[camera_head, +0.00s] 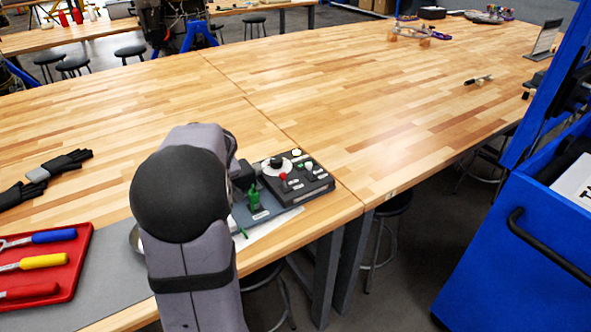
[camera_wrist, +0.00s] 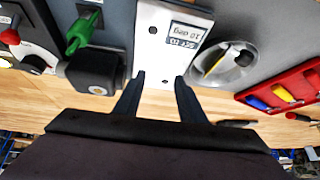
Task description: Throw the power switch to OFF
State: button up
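A green lever-like handle (camera_head: 254,195) stands on a small dark base near the table corner. It also shows in the wrist view (camera_wrist: 83,33), at the upper left. I cannot read its label, so I cannot tell whether it is the power switch. Beside it is a dark control box (camera_head: 318,184) with a round dial, a red button (camera_head: 283,176) and small white labels. My gripper (camera_wrist: 161,77) is open and empty in the wrist view, with a white labelled plate (camera_wrist: 150,40) beyond its fingers. In the head view my arm hides the gripper.
A dark block (camera_wrist: 92,73) sits close to the left finger. A round metal dish (camera_wrist: 222,66) is to the right. A red tray (camera_head: 70,284) of screwdrivers and black gloves (camera_head: 58,166) lie left. The table behind the box is clear.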

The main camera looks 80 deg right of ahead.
jog(key=s+d+m+h+b, duration=0.1)
jog(key=s+d+m+h, duration=0.1)
jog(key=s+d, duration=0.85)
jog(key=m+g+h+b, duration=0.1)
jog(key=m+g+h, duration=0.1)
jog(key=h, duration=0.1)
send_near(309, 164)
jog(key=d, duration=0.1)
jog(key=shift+n, duration=0.3)
jog(key=shift+a+f+p+x, duration=0.15)
jog(key=shift+p+x, duration=0.5)
jog(key=shift+x, duration=1.4)
jog(key=shift+a+f+p+x, duration=0.1)
jog(key=shift+p+x, duration=0.5)
jog(key=shift+x, duration=1.45)
jog(key=shift+w, duration=0.1)
grip_shut()
